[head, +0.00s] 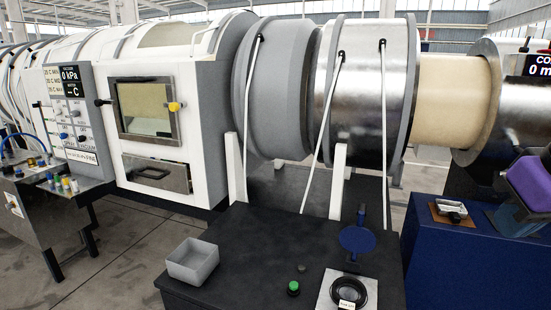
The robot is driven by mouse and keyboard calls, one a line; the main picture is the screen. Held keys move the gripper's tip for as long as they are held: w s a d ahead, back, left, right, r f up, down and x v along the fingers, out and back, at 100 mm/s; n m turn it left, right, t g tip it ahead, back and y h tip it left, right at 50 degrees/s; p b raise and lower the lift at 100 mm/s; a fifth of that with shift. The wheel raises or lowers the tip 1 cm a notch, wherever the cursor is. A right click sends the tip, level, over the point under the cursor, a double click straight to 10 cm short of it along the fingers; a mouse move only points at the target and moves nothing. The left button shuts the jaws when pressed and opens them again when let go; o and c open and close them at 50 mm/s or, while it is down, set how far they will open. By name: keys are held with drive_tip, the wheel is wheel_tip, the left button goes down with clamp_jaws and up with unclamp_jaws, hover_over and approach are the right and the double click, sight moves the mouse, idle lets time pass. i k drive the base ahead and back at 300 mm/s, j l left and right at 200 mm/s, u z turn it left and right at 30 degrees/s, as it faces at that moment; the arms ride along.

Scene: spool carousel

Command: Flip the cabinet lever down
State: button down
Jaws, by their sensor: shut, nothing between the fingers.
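A white cabinet (205,110) stands left of centre. It has a small framed window door (146,110) that appears shut. A yellow knob (174,106) sticks out at the right edge of this door, and a black knob (101,102) is at its left. The yellow knob may be the end of the cabinet lever; its arm is too small to make out, so I cannot tell if it is up or down. Below the door is a metal drawer front (158,173) with a dark handle. My gripper is not in view.
A dark bench (240,268) in front holds a grey bin (192,262), a green button (293,288), a blue disc (357,240) and a black ring (347,289). A control panel (75,110) and side table (40,215) stand left. Floor (130,250) is clear before the cabinet.

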sight(357, 239)
drive_tip(key=l+u, duration=0.1)
drive_tip(key=u, duration=0.35)
drive_tip(key=k+l+u, duration=0.1)
drive_tip(key=l+u, duration=0.15)
drive_tip(key=l, duration=0.2)
drive_tip(key=k+l+u, duration=0.1)
drive_tip(key=l+u, duration=0.15)
drive_tip(key=l, duration=0.2)
drive_tip(key=k+l+u, duration=0.25)
drive_tip(key=l, duration=0.15)
drive_tip(key=k+l, duration=0.1)
drive_tip(key=l, duration=0.25)
drive_tip(key=k+l, duration=0.15)
drive_tip(key=l, duration=0.15)
drive_tip(key=k+l, duration=0.1)
drive_tip(key=l, duration=0.25)
drive_tip(key=k+l+u, duration=0.1)
drive_tip(key=l, duration=0.25)
drive_tip(key=k+l, duration=0.15)
drive_tip(key=l, duration=0.15)
drive_tip(key=i+l, duration=0.15)
drive_tip(key=i, duration=0.45)
drive_tip(key=i+l+z, duration=0.1)
drive_tip(key=i, duration=0.55)
